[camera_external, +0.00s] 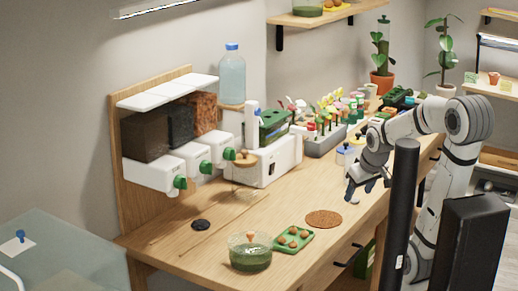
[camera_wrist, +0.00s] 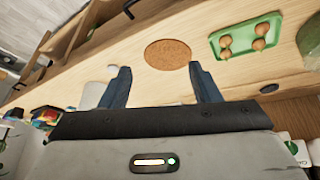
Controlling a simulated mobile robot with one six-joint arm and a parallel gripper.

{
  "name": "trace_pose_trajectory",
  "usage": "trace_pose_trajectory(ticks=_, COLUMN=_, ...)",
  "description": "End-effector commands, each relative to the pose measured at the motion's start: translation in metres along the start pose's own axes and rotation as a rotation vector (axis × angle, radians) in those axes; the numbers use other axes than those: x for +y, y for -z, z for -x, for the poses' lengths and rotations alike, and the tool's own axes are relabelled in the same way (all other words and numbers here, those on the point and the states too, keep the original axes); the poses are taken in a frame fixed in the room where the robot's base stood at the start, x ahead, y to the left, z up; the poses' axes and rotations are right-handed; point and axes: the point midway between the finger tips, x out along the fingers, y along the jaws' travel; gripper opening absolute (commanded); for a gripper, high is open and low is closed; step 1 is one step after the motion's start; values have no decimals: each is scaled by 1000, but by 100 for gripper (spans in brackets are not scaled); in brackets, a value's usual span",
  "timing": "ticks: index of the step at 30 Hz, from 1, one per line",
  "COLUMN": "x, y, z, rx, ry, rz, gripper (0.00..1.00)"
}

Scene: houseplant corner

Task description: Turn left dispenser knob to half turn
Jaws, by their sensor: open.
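Three dispensers with white fronts hang on a wooden back panel (camera_external: 116,190) at the left of the bench. The left dispenser (camera_external: 150,174) has a dark brown container above it and a green knob (camera_external: 180,183) on its front. The knob is small here, so its exact turn angle cannot be told. The middle knob (camera_external: 205,167) and right knob (camera_external: 229,154) are also green. My gripper (camera_external: 367,191) is open and empty above the bench's right side, well away from the knobs. Its two dark fingers also show spread in the wrist view (camera_wrist: 160,72), where no knob is identifiable.
A cork mat (camera_external: 324,218), a green tray (camera_external: 293,240) with several brown balls, a green-filled glass bowl (camera_external: 250,255) and a dark disc (camera_external: 200,224) lie on the bench. A white machine (camera_external: 283,163) stands right of the dispensers.

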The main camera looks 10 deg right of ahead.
Motion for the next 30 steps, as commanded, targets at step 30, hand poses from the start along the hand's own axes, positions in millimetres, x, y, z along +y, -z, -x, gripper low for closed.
trace_pose_trajectory(ticks=30, x=-368, y=167, z=-8, rx=1320, ry=-13, rz=1103, gripper=57)
